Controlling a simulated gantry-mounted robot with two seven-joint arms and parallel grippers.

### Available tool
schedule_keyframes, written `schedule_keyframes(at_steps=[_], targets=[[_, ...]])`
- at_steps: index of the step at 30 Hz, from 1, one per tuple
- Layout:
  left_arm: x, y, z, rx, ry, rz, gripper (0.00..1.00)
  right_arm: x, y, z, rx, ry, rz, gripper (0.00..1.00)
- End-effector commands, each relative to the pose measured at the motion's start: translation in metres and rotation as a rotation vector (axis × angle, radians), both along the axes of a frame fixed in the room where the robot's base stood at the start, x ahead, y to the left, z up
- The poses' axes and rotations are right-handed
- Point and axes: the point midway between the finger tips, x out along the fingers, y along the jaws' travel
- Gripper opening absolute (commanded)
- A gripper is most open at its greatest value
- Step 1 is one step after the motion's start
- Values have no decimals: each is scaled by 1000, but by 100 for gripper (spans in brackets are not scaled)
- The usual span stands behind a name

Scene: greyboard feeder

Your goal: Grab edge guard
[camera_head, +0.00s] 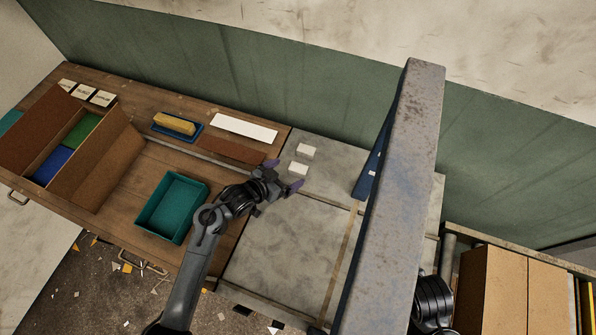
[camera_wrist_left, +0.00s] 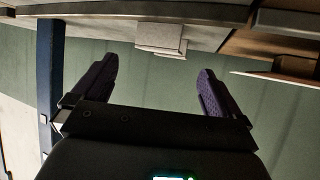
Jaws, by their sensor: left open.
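Two small white blocks lie on the grey stone-like worktop, and they look like the edge guards. The farther white block (camera_head: 306,151) is separate from the nearer white block (camera_head: 297,169). My left gripper (camera_head: 284,174) is open and empty, with its purple fingers pointing at the nearer block. In the left wrist view the white blocks (camera_wrist_left: 160,38) overlap ahead of the gap between the open fingers (camera_wrist_left: 156,85), apart from them. I cannot tell how high the fingers are above the surface. My right gripper is not in view.
A teal tray (camera_head: 153,225) stands on the wooden bench left of my arm. Behind it are a blue tray (camera_head: 196,136) with a yellow sponge-like block, and a white strip (camera_head: 244,129). A grey beam (camera_head: 395,200) crosses at right. The grey worktop (camera_head: 290,245) in front is clear.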

Motion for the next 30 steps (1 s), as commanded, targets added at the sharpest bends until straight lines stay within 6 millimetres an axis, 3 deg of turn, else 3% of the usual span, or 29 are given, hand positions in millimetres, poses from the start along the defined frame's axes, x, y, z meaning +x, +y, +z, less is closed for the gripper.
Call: schedule_keyframes(at_steps=[15,24,25,30], targets=[[28,-31,-28,0,-1,1,100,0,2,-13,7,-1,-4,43],[30,-34,-29,1,-1,1,100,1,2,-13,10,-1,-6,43],[30,-33,-29,1,-1,1,98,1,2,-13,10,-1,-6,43],[30,-33,-29,1,-1,2,72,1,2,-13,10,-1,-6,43]])
